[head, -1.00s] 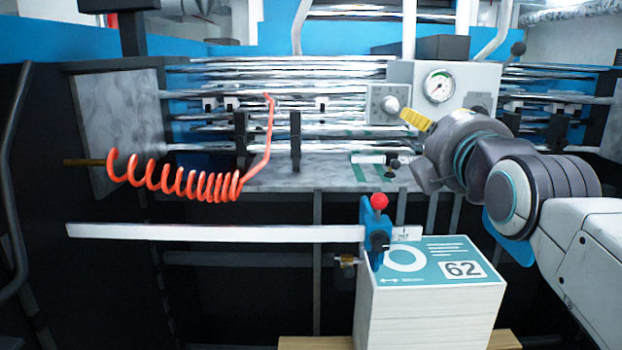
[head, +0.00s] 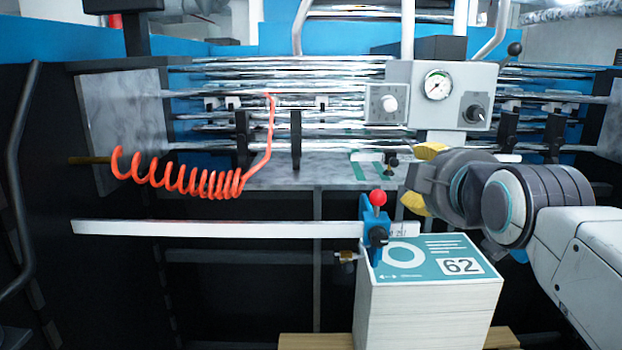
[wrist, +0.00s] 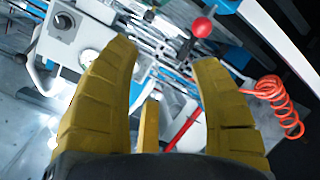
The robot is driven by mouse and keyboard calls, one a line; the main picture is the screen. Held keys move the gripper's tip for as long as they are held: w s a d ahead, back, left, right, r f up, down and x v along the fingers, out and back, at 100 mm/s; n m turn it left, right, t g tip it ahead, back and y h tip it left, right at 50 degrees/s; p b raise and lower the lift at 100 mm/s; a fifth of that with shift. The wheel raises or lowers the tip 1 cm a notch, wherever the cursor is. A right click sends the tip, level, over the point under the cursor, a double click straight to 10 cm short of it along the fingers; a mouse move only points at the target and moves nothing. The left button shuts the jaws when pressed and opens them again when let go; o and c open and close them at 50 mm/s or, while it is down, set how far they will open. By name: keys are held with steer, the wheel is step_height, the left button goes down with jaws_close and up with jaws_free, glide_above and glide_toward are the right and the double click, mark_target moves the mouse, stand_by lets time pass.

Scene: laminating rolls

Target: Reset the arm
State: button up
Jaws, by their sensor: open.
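My gripper (head: 420,178) is in the right half of the head view, in front of the machine and above the right part of the paper stack. Its yellow fingers are spread apart, one above the other, and point left. The red knob (wrist: 202,27) and the orange coiled hose (wrist: 280,105) show beyond the fingertips.
A paper stack (head: 430,310) with a "62" label stands below my gripper. A blue clamp (head: 376,235) with a red knob (head: 377,197) and a long white bar (head: 220,231) is at its left. A gauge box (head: 455,95) stands behind. The orange coiled hose (head: 180,180) hangs left.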

steer(key=s+f+m+g, duration=0.4)
steer(key=s+f, duration=0.1)
steer(key=f, duration=0.5)
steer(key=s+f+m+g, duration=0.4)
steer(key=f, duration=0.6)
steer(key=s+f+g+p, duration=0.1)
steer(key=s+f+p, duration=0.1)
steer(key=s, duration=0.5)
steer(key=s+f+m+g+p, duration=0.1)
steer(key=s+f+g+p, duration=0.1)
steer(key=s+p, duration=0.2)
steer(key=shift+s+f+g+p, duration=0.3)
steer(key=shift+s+f, duration=0.05)
steer(key=shift+s, duration=1.35)
steer(key=shift+o, duration=0.3)
